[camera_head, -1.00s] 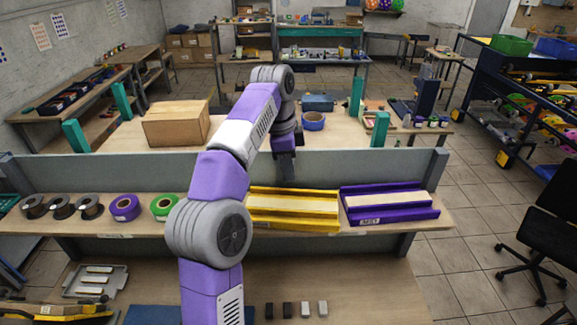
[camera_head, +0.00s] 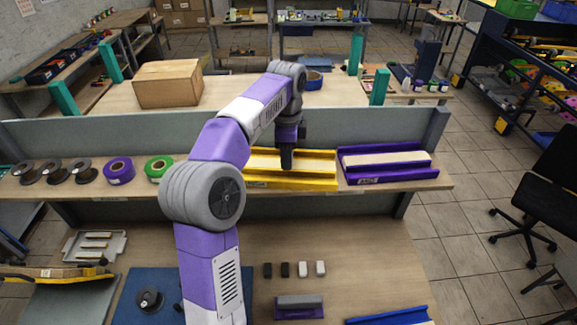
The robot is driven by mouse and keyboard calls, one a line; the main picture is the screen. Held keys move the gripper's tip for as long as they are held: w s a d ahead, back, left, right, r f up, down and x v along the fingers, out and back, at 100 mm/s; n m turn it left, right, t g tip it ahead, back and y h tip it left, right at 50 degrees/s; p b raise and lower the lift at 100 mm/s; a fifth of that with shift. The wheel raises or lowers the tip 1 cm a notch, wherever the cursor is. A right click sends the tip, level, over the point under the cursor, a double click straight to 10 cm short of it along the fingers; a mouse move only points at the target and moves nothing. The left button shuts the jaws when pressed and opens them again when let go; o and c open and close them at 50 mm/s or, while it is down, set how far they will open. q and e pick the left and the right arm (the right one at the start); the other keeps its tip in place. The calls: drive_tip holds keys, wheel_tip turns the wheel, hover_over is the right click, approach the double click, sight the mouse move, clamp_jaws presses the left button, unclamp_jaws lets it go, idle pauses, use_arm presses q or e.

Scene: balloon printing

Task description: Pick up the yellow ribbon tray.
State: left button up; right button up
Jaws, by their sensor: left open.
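The yellow ribbon tray (camera_head: 315,170) lies on the raised shelf, left of the purple tray. Part of its left side is hidden behind my left arm. My left gripper (camera_head: 287,160) points down over the middle of the yellow tray, with its tips at or just above it; I cannot tell whether they touch. It is open, with nothing seen between the fingers. My right gripper is not in view.
A purple tray (camera_head: 385,173) sits close to the right on the same shelf (camera_head: 420,183). Ribbon rolls, including a purple one (camera_head: 119,170) and a green one (camera_head: 158,168), stand to the left. A grey panel (camera_head: 75,130) rises behind the shelf.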

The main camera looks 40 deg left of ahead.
sight(287, 180)
use_arm(q)
drive_tip(key=f, duration=0.8)
drive_tip(key=shift+s+d, duration=0.2)
drive_tip(key=shift+s, duration=0.15)
clamp_jaws()
drive_tip(key=shift+r, duration=0.1)
